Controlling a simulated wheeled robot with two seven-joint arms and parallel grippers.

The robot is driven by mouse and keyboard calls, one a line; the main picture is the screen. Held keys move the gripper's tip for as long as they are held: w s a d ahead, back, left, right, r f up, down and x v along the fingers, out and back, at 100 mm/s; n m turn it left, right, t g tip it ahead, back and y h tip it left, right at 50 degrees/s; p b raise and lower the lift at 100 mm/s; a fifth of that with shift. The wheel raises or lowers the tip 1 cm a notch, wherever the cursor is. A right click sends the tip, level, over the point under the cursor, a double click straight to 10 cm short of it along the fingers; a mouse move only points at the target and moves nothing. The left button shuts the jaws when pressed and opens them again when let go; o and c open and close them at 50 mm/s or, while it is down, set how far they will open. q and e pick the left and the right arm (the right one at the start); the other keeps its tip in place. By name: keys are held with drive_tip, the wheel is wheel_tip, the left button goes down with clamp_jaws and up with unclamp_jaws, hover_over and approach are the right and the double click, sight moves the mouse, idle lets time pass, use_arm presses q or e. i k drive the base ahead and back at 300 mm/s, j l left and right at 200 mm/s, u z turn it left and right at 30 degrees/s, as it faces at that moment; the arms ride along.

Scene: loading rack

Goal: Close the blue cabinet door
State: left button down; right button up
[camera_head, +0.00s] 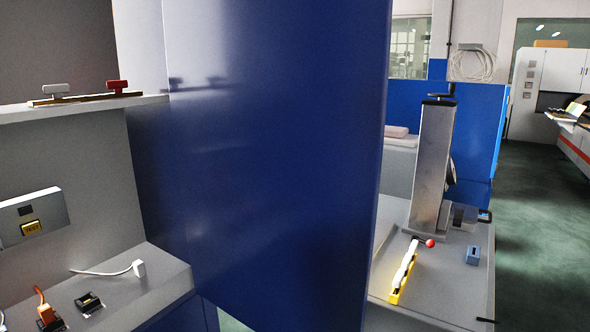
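The blue cabinet door (270,160) stands open and fills the middle of the head view, its free edge toward the right. Left of it is the cabinet's grey interior, with an upper shelf (90,106) and a lower shelf (160,291). The door's lower edge is cut off by the frame. Neither of my grippers shows in this view.
Right of the door is a grey bench (440,290) with a metal column (432,165). Green floor lies open at far right.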

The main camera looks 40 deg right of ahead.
sight(278, 108)
drive_tip(key=k+l+u, duration=0.2)
drive_tip(key=k+l, duration=0.15)
drive_tip(key=l, duration=0.3)
drive_tip(key=k+l+u, duration=0.2)
drive_tip(key=k+l, duration=0.15)
drive_tip(key=l, duration=0.25)
drive_tip(key=k+l+u, duration=0.2)
drive_tip(key=k+l, duration=0.25)
drive_tip(key=l+u, duration=0.1)
drive_tip(key=l, duration=0.3)
drive_tip(key=k+l+u, duration=0.1)
drive_tip(key=l, duration=0.25)
drive_tip(key=k+l+u, duration=0.1)
drive_tip(key=l, duration=0.3)
drive_tip(key=k+l+u, duration=0.1)
drive_tip(key=l, duration=0.25)
drive_tip(key=k+l+u, duration=0.1)
drive_tip(key=l, duration=0.25)
drive_tip(key=l+u, duration=0.1)
drive_tip(key=l, duration=0.9)
drive_tip(key=k, duration=0.05)
